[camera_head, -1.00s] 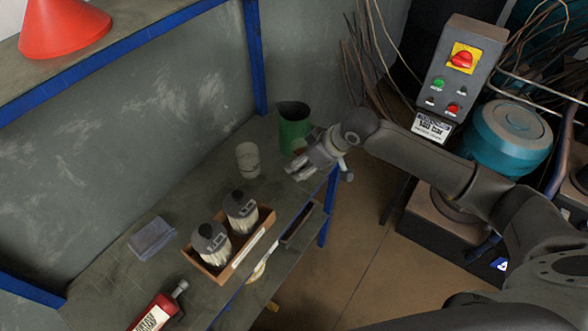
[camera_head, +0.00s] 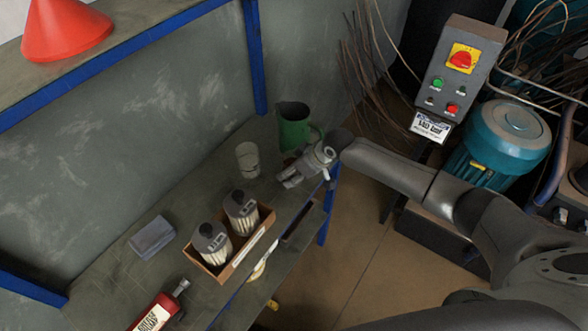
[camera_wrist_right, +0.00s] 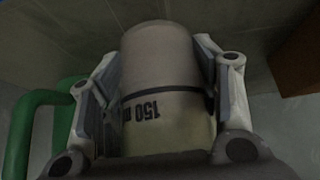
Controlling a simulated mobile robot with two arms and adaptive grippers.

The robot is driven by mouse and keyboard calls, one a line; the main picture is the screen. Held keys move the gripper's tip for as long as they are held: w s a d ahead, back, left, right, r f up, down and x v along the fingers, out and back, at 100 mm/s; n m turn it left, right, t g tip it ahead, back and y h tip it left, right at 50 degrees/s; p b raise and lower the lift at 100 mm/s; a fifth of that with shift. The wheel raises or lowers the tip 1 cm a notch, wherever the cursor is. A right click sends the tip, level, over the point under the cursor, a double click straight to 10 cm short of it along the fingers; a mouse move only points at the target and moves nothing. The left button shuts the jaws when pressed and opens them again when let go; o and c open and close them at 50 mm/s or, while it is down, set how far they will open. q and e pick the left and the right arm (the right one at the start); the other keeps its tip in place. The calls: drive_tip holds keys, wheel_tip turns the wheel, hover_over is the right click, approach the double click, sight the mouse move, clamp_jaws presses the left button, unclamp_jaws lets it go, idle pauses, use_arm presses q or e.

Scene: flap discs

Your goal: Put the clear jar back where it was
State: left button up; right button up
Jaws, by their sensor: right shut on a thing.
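My right gripper (camera_head: 287,181) is at the right end of the workbench, in front of a green jug. In the right wrist view its two fingers (camera_wrist_right: 165,75) are shut on a pale, see-through jar (camera_wrist_right: 158,105) marked "150" with a dark band. In the head view the held jar is hard to make out against the fingers. A separate clear container (camera_head: 248,161) stands on the bench to the left, apart from the gripper. My left gripper is out of view.
The green jug (camera_head: 294,128) stands close by, its handle (camera_wrist_right: 22,125) left in the wrist view. A wooden tray (camera_head: 262,228) holds two dark-lidded jars (camera_head: 241,212). A grey block (camera_head: 152,237) and a red bottle (camera_head: 152,315) are further left. Bench between tray and jug is mostly clear.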

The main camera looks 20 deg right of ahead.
drive_tip(key=shift+f, duration=0.15)
drive_tip(key=o, duration=1.2)
drive_tip(key=shift+r, duration=0.25)
drive_tip(key=v, duration=1.2)
drive_tip(key=shift+f, duration=0.1)
